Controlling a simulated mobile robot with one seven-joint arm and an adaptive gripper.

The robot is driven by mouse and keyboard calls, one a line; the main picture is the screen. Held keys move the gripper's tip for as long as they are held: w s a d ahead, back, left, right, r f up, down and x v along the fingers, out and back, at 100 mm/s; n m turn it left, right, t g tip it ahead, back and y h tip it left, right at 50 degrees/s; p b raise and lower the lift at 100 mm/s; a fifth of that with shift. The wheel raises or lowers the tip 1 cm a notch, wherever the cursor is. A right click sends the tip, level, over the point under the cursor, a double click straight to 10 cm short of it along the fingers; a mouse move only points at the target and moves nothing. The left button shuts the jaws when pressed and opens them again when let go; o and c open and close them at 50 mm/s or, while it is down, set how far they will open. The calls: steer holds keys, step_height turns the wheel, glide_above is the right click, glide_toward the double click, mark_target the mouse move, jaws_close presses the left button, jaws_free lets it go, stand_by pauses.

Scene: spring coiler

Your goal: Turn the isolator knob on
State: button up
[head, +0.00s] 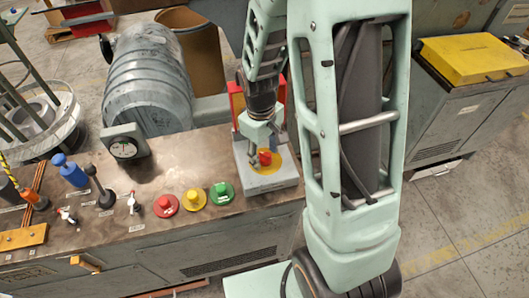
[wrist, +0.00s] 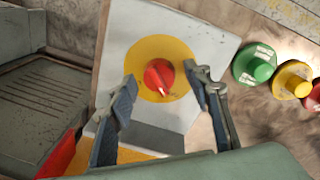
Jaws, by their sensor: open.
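The isolator knob is red, on a yellow disc (head: 273,168) on a light grey box (head: 278,184) at the right end of the bench. In the wrist view the red knob (wrist: 159,76) sits in the middle of the yellow disc (wrist: 182,52), with a pale mark toward its lower edge. My gripper (wrist: 158,86) is open over the box. One finger shows left of the knob and one right of it, both apart from it. In the head view my gripper (head: 262,146) is above the box and partly covers the disc.
Green (head: 221,193), yellow (head: 193,199) and red (head: 165,205) push buttons stand left of the box. Levers (head: 105,195) and a round gauge (head: 124,146) are farther left. A red panel (head: 237,100) stands behind the box. A grey drum (head: 150,85) is behind the bench.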

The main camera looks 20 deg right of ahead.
steer(key=c, duration=1.2)
steer(key=shift+o, duration=0.2)
steer(key=shift+f+m, duration=0.1)
steer(key=shift+m, duration=0.2)
steer(key=m, duration=0.3)
steer(key=shift+m+b, duration=0.3)
steer(key=shift+b, duration=0.1)
steer(key=m, duration=0.4)
steer(key=shift+w+m+g, duration=0.1)
steer(key=shift+m+g, duration=0.2)
steer(key=m, duration=0.4)
steer(key=shift+m+p, duration=0.3)
steer(key=shift+p, duration=0.05)
steer(key=shift+d+m+p, duration=0.1)
steer(key=shift+m+p, duration=0.5)
steer(key=shift+m, duration=1.6)
